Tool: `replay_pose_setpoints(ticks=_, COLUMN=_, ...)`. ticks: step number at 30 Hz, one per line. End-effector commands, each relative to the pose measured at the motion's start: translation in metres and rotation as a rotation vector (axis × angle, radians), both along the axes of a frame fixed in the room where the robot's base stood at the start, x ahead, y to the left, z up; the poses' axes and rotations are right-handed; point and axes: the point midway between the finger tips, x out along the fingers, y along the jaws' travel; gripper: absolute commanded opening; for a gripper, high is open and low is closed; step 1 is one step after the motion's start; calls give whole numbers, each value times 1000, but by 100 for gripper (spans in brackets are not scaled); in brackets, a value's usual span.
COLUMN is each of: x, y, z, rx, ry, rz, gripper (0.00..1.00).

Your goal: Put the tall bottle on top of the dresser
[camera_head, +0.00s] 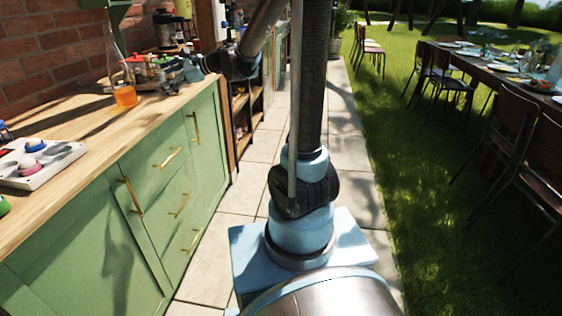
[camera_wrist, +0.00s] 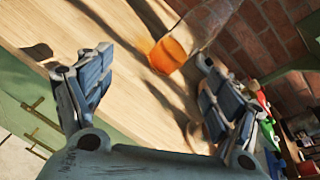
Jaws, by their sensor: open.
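A tall clear bottle with orange liquid in its base (camera_head: 125,97) stands on the wooden top (camera_head: 75,155) of the green cabinet with drawers, near the brick wall. In the wrist view the bottle (camera_wrist: 167,54) is ahead of my gripper, its orange base between the lines of the two fingers and its clear upper part reaching to the top right. My gripper (camera_wrist: 150,90) is open and empty, its fingers spread wide. In the head view my gripper (camera_head: 188,70) is to the right of the bottle, over the far part of the counter. Which piece of furniture is the dresser is unclear.
Several small jars and colourful items (camera_head: 150,68) crowd the counter behind the bottle. A white tray with round pieces (camera_head: 40,165) lies at the near left. The wooden counter between is mostly clear. Paving, grass and a dining table (camera_head: 490,68) are to the right.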

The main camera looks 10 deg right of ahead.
Motion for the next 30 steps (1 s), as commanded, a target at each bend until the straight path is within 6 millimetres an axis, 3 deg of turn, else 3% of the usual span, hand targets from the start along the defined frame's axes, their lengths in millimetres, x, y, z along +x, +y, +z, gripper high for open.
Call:
replay_pose_setpoints(ticks=15, x=-127, y=-127, z=-72, rx=-633, ry=-464, rz=257, gripper=84)
replay_pose_setpoints(ticks=30, x=-252, y=-266, z=-161, rx=-1180, ry=-693, rz=716, gripper=84)
